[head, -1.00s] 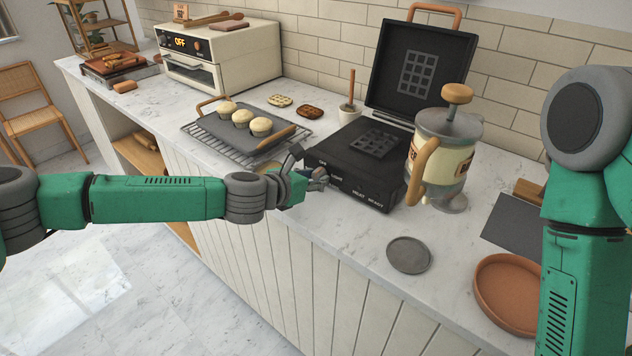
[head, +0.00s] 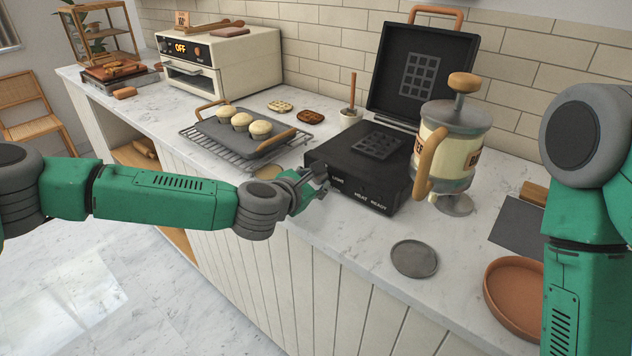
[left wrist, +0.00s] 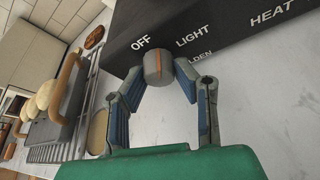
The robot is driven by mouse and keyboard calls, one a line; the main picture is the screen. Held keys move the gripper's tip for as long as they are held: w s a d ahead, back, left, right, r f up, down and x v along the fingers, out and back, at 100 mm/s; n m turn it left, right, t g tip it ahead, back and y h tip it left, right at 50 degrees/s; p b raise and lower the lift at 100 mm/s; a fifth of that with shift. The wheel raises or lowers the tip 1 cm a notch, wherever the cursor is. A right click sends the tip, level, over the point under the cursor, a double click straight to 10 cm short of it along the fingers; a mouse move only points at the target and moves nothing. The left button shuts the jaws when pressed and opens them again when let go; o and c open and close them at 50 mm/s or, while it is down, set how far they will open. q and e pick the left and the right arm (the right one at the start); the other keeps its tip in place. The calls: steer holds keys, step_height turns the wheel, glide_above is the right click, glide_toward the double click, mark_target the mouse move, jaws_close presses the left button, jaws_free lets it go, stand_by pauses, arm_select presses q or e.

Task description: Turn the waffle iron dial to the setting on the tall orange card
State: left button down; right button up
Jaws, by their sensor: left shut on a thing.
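The black waffle iron (head: 372,160) stands on the counter with its lid open. Its dial (left wrist: 157,69) is a grey knob with an orange line, low on the front face. In the left wrist view the line is nearly upright, closest to the word OFF; LIGHT is to its right and a partly covered "LDEN" is below that. My left gripper (left wrist: 158,84) is shut on the dial, one finger on each side. In the head view the same gripper (head: 314,188) hides the dial. A small orange-tan card (head: 182,19) stands on the oven, its writing too small to read. My right gripper is out of view.
A tray with cupcakes on a wire rack (head: 207,148) lies to the left. A grey disc (head: 414,258) and a terracotta dish (head: 515,296) lie at the front right.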

arm_select(q)
steer(key=c, duration=1.3)
jaws_free()
steer(key=shift+s, duration=0.1)
steer(key=shift+a, duration=0.1)
steer(key=v, duration=1.2)
steer(key=shift+f, duration=0.1)
